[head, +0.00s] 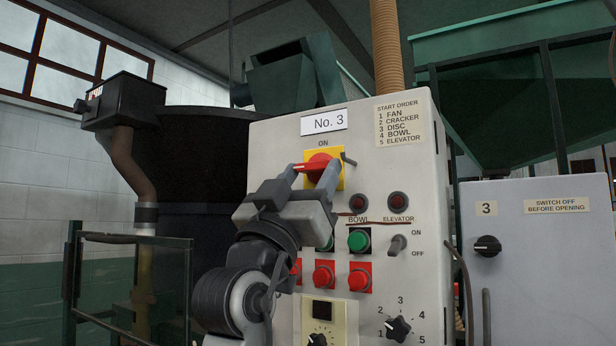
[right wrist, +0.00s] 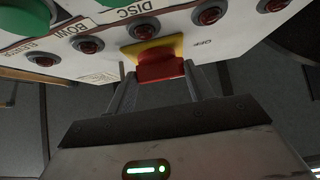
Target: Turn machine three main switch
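The grey cabinet (head: 280,140) labelled "No. 3" carries a red rotary main switch (head: 318,167) on a yellow plate, below the word "ON". Its red handle lies nearly level, slightly lower at the left. My right gripper (head: 315,172) reaches up from the lower left, one finger at each end of the handle. In the right wrist view the red switch (right wrist: 160,68) sits between both fingers (right wrist: 160,78), which appear to press against its sides. The word "OFF" shows beside the yellow plate there. My left gripper is not in view.
Below the switch are red lamps (head: 397,202), a green button (head: 359,240), red buttons (head: 360,280), a toggle (head: 397,244) and a black selector (head: 398,328). A second grey cabinet (head: 540,270) marked "3" stands at right. A glass-panelled guard (head: 135,290) stands at left.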

